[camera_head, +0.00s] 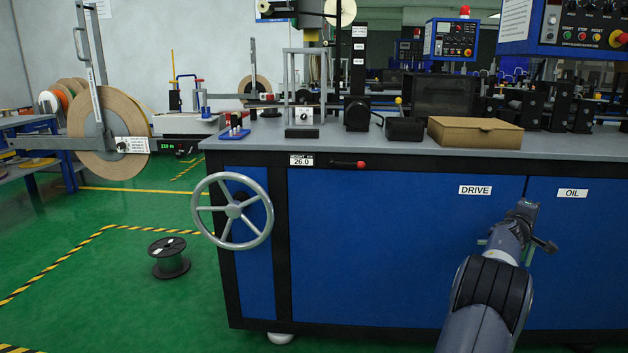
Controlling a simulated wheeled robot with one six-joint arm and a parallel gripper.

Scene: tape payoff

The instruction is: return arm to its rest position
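My arm (487,290) reaches up from the bottom right, in front of the blue machine cabinet (400,240). My gripper (524,211) is at its far end, before the cabinet doors between the "DRIVE" label (475,190) and the "OIL" label (572,193). It is small and dark and seen from behind, so I cannot tell whether its fingers are open or shut. I see nothing held in it. I cannot tell how far it is from the doors.
A grey handwheel (234,211) juts from the cabinet's left front. A cardboard box (475,132) lies on the worktop (400,147). A large tape reel (107,135) stands at left. A dark spool (169,258) stands on the green floor, which is mostly clear around it.

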